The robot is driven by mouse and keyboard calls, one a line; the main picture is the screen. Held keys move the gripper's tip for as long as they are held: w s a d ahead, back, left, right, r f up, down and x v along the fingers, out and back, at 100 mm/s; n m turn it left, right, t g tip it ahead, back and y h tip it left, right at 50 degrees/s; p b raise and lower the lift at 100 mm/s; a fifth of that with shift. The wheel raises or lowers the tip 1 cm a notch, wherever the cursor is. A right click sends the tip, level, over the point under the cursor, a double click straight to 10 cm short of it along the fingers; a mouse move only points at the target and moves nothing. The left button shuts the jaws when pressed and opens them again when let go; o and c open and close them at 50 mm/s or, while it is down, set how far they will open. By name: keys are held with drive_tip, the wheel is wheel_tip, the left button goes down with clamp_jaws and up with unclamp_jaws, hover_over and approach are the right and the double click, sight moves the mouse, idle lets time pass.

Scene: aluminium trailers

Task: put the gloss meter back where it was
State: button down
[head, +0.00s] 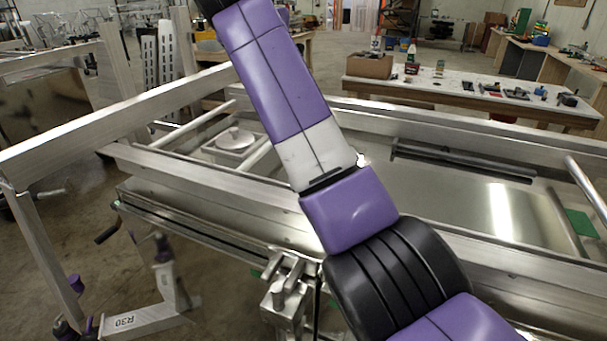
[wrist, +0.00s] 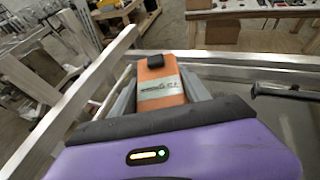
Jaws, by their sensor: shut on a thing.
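My gripper (wrist: 160,84) shows in the wrist view, with its grey fingers on either side of an orange box-shaped device, which looks like the gloss meter (wrist: 152,74). The gripper is shut on it. The meter has a pale printed label and a black knob or cap at its far end. It is held up in front of the aluminium trailer frame (wrist: 50,125). Its lower part is hidden by the gripper body. In the head view my arm rises out of the top of the picture, so neither gripper nor meter shows there.
The aluminium trailer (head: 340,225) fills the middle, with raised rails (head: 110,122) at left. Behind it stands a workbench (head: 450,95) with a cardboard box (head: 369,66), bottles and small tools. A jack stand marked R30 (head: 135,322) is at lower left. The trailer deck at right looks mostly clear.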

wheel_tip(320, 180, down, 20)
drive_tip(key=p, duration=0.2)
drive_tip(key=shift+d, duration=0.35)
drive_tip(key=shift+w+f, duration=0.1)
drive_tip(key=shift+f, duration=0.5)
drive_tip(key=c, duration=0.5)
unclamp_jaws()
